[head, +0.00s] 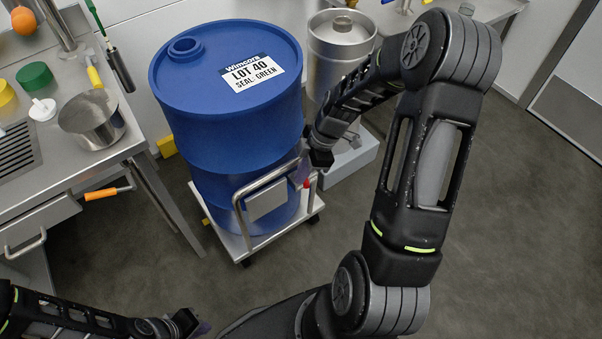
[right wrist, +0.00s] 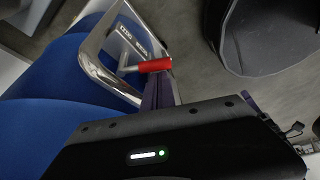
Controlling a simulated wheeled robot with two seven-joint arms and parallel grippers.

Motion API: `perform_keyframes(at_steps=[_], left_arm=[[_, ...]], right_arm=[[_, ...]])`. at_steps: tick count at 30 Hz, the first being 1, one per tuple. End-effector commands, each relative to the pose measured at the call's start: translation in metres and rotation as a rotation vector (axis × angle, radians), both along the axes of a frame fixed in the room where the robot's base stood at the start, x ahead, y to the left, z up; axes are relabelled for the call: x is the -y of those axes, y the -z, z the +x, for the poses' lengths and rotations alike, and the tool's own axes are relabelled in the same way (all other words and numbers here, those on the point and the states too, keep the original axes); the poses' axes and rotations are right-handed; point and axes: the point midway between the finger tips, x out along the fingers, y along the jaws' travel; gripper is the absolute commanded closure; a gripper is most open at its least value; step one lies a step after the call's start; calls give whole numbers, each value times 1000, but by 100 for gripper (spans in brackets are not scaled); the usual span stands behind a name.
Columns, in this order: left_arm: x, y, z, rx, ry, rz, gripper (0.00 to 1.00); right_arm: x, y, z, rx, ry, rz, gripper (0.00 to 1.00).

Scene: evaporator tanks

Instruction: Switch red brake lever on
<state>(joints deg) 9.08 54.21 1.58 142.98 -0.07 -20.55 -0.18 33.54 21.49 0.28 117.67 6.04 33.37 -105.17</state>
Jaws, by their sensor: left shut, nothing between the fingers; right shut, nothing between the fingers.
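The red brake lever (head: 306,183) is a small red grip at the right side of the silver handle frame of a white wheeled dolly (head: 240,243). In the right wrist view the red lever (right wrist: 154,66) sticks out sideways inside the bent metal frame, near a plate with lettering. My right gripper (head: 299,174) is shut and empty beside the lever. In the right wrist view its dark purple fingers (right wrist: 160,93) are just below the red grip; I cannot tell whether they touch it. My left gripper (head: 203,328) is shut and empty at the bottom edge, far from the lever.
A blue drum (head: 215,125) labelled LOT 40, SEAL: GREEN stands on the dolly. A steel tank (head: 340,50) is behind it. A metal counter (head: 130,135) with a pot (head: 92,120) is on the left. The floor at right is clear.

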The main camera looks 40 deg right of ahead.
Motion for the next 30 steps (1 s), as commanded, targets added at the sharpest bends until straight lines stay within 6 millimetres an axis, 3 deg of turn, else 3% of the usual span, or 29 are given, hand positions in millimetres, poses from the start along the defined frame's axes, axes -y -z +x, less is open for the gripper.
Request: perform_keyframes(at_steps=[8,15,30], left_arm=[[0,12,0,0,-1,0,100],[0,20,0,-1,-2,0,100],[0,15,0,0,-1,0,100]], right_arm=[[7,3,-3,1,-122,-4,100],[14,2,-6,1,-332,-3,100],[36,0,-8,0,-786,-2,100]])
